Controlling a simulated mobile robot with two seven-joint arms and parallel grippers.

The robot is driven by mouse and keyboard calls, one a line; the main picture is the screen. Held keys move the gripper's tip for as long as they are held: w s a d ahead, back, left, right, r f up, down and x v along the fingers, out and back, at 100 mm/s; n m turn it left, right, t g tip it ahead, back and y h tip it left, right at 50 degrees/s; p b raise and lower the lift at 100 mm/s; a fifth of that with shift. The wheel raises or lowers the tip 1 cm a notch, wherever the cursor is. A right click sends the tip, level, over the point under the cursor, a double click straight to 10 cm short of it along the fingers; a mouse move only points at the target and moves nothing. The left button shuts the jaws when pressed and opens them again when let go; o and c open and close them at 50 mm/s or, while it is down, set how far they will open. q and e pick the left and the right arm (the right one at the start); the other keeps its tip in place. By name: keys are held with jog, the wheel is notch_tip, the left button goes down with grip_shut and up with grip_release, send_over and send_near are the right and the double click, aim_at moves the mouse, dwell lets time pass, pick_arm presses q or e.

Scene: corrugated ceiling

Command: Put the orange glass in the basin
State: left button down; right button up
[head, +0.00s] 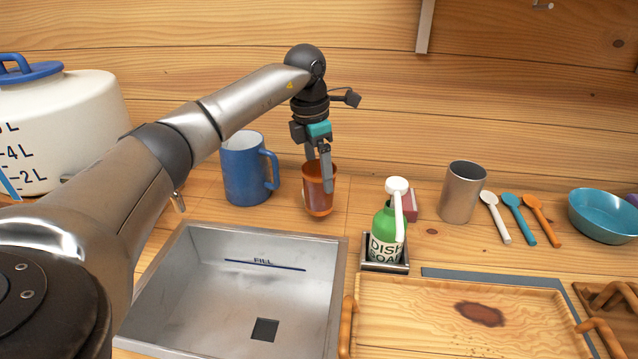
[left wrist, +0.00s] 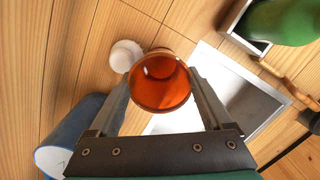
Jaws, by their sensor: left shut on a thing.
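The orange glass (head: 317,202) is upright behind the back edge of the basin, between the blue mug and the soap bottle. My left gripper (head: 320,178) reaches down from above and is shut on it, one finger on each side; I cannot tell whether its base touches the counter. In the left wrist view the glass (left wrist: 160,82) shows from above between the fingers (left wrist: 162,92). The basin (head: 215,275) is a grey metal sink at the front left, empty, with a dark square drain. My right gripper is not in view.
A blue mug (head: 245,170) stands left of the glass. A green soap bottle (head: 386,235) in a metal holder stands to its right. Further right are a metal cup (head: 462,192), several spoons, a teal bowl (head: 602,215) and a wooden tray (head: 400,330).

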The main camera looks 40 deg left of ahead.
pick_arm(q)
jog(key=shift+f, duration=1.5)
jog(key=shift+f, duration=0.2)
grip_release()
